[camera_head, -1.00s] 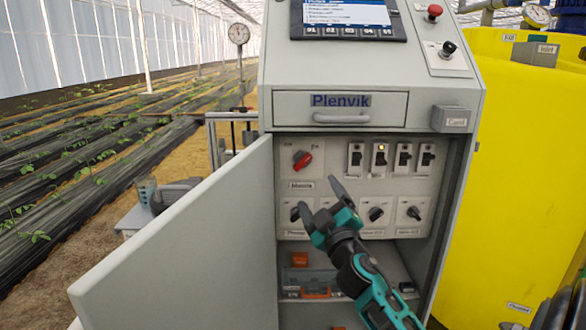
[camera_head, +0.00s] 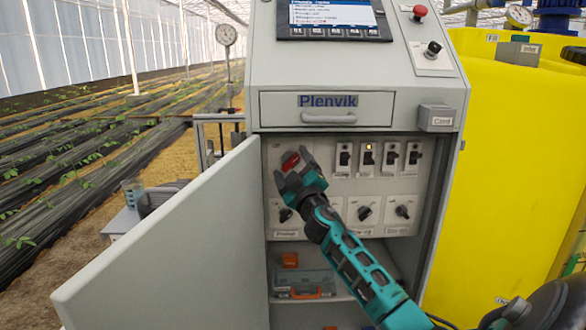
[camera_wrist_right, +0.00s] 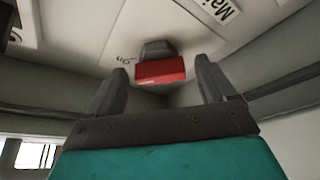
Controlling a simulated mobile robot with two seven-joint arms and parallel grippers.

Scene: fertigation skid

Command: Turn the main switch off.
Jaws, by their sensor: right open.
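My right gripper (camera_head: 291,166) is open in front of the switch. In the wrist view its two fingers stand on either side of the red handle, with gaps visible on both sides. My right gripper hides the switch's label and lower part in the head view. My left gripper is not in view.
The cabinet door (camera_head: 175,250) stands open to the left. Several toggle switches (camera_head: 368,156) and black knobs (camera_head: 364,212) sit right of and below the main switch. A clear case (camera_head: 303,281) lies on the shelf below. A yellow tank (camera_head: 520,170) stands at right.

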